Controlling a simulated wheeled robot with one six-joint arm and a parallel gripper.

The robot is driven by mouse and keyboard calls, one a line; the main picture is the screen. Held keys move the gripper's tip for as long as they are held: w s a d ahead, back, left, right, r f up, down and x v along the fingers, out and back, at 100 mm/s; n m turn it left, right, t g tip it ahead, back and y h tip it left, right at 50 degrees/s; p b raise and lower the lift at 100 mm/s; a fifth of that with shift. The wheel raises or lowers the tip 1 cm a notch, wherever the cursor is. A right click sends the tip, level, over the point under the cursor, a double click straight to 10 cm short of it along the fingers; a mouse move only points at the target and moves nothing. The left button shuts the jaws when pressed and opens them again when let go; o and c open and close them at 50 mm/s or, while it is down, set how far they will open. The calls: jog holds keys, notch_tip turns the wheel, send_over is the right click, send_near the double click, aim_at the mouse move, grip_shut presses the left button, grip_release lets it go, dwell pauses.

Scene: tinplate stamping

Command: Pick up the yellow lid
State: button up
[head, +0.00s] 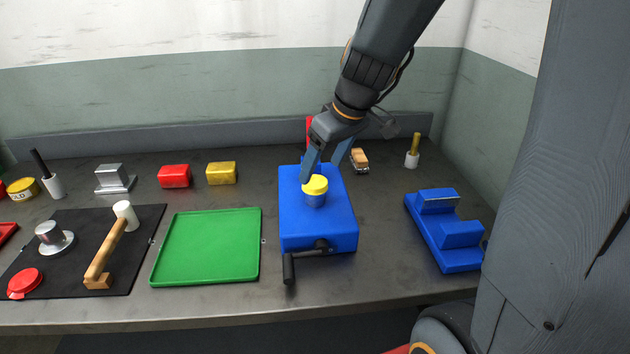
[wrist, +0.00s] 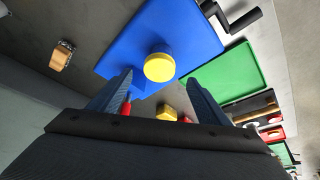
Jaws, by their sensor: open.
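The yellow lid (head: 315,184) sits on top of a round blue-grey can or holder on the blue box-shaped machine (head: 335,222), which has a black crank at its front. In the wrist view the yellow lid (wrist: 159,67) shows as a disc ahead of and between my fingers. My gripper (head: 325,165) is open and empty, its blue fingers just behind and above the lid in the head view. In the wrist view my gripper (wrist: 158,85) has its fingertips spread on both sides, apart from the lid.
A green tray (head: 208,247) lies left of the machine, with red (head: 174,176) and yellow (head: 221,173) blocks behind. A mallet (head: 109,247) lies on a black mat at left. A blue stepped fixture (head: 445,230) stands at right. A small toy truck (head: 359,159) stands behind the machine.

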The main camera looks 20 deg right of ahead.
aim_at(315, 182)
jog(key=shift+p+x, duration=0.55)
jog(key=shift+x, duration=1.95)
jog(key=shift+d, duration=0.1)
jog(key=shift+c, duration=0.2)
jog(key=c, duration=1.2)
jog(key=shift+r, duration=0.15)
